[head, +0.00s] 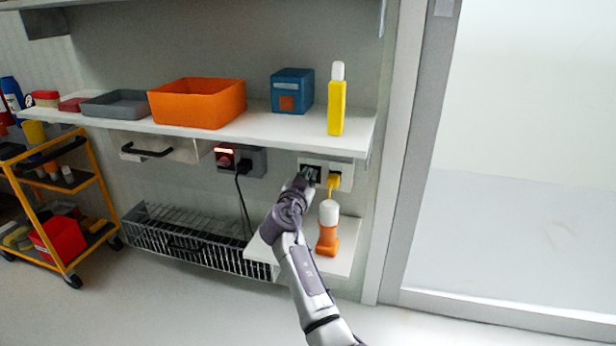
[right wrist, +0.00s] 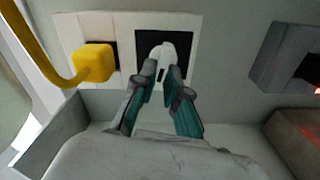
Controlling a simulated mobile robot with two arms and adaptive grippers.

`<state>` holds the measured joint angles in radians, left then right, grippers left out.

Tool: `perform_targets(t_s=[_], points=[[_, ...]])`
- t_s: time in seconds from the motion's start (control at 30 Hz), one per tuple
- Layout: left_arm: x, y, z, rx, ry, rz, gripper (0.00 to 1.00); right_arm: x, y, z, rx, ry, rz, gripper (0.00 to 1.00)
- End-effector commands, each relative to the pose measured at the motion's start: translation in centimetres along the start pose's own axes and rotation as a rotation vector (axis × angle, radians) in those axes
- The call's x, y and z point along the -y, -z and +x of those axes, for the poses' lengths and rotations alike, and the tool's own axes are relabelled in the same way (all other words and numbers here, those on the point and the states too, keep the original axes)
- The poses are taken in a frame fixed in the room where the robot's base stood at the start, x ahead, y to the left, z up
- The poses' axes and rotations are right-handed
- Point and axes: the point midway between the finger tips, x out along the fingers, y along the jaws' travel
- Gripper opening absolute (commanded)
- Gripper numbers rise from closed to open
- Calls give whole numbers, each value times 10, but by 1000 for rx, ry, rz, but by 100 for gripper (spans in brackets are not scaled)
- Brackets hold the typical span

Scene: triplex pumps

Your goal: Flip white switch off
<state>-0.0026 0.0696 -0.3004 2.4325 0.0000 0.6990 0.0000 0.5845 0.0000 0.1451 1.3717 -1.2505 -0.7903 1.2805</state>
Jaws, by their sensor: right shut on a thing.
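The white switch (right wrist: 157,50) sits in a dark square recess of a white wall plate (right wrist: 205,25) in the right wrist view. My right gripper (right wrist: 162,82) has its teal-padded fingers closed around the lower end of the switch's white part. In the head view my right gripper (head: 308,176) reaches up to the wall plate (head: 347,172) under the shelf and hides most of the switch. The exact contact between fingertips and switch is small and hard to see. My left gripper is not in view.
A yellow plug (right wrist: 93,62) with its cord sits beside the switch. A grey box with a red light (head: 226,152) is to the left. An orange-and-white bottle (head: 328,228) stands on the small lower shelf. The upper shelf (head: 270,122) overhangs the plate.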

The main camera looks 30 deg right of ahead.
Motion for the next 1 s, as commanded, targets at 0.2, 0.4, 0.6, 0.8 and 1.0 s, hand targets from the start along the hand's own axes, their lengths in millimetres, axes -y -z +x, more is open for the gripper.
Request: perform_targets(t_s=[0.2,0.4,0.6,0.8,1.0], points=[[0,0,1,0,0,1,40,1,0,0,0,1,-27,0],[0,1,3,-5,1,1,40,3,0,0,0,2,-205,0],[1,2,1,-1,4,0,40,4,0,0,0,1,-277,0],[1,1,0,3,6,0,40,4,0,0,-1,1,-277,0],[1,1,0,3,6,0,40,3,0,0,-1,1,-275,38]])
